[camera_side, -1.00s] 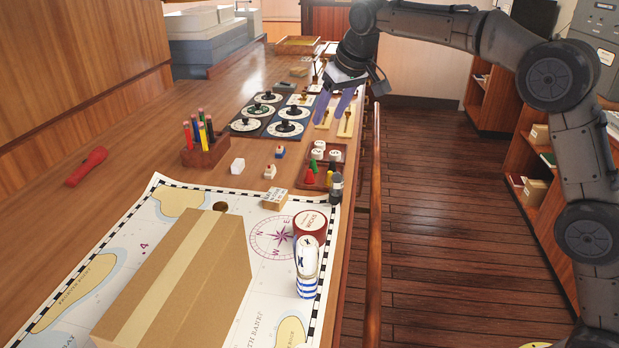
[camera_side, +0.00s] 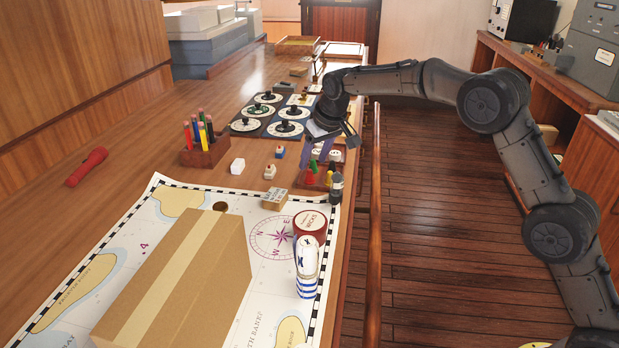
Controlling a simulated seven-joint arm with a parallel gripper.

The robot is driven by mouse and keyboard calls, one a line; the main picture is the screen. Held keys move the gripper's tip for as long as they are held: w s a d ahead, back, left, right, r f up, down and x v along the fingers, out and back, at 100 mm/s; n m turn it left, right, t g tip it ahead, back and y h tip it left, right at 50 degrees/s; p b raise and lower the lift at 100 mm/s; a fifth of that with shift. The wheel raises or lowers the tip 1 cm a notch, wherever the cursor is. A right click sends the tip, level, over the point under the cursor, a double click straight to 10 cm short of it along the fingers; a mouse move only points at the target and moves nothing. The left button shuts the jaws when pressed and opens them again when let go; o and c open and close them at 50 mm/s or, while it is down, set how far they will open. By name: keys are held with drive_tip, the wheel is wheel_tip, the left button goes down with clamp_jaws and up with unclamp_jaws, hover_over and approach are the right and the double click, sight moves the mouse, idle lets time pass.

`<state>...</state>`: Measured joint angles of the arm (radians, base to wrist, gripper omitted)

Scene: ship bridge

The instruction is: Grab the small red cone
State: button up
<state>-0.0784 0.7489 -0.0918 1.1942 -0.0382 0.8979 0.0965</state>
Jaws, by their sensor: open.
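The small red cone (camera_side: 310,177) stands upright at the near left of a small reddish tray (camera_side: 322,187). A green cone (camera_side: 314,166) is just behind it, and a yellow piece (camera_side: 329,178) is to its right. My gripper (camera_side: 318,153) is open, with its purple fingers pointing down over the back part of the tray. The fingers are above and a little behind the red cone and appear apart from it. They partly cover the white round pieces (camera_side: 335,156) at the back of the tray.
A dark bottle (camera_side: 336,187) stands at the tray's near right corner. A pencil holder (camera_side: 205,152), small blocks (camera_side: 270,172) and dial plates (camera_side: 268,113) surround it. A large cardboard box (camera_side: 180,280) lies on the chart nearer the camera. A wooden rail (camera_side: 375,220) runs along the right.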

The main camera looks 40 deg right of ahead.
sight(310, 170)
drive_tip(key=x, duration=0.3)
drive_tip(key=shift+w+f, duration=0.1)
drive_tip(key=shift+f, duration=0.1)
clamp_jaws()
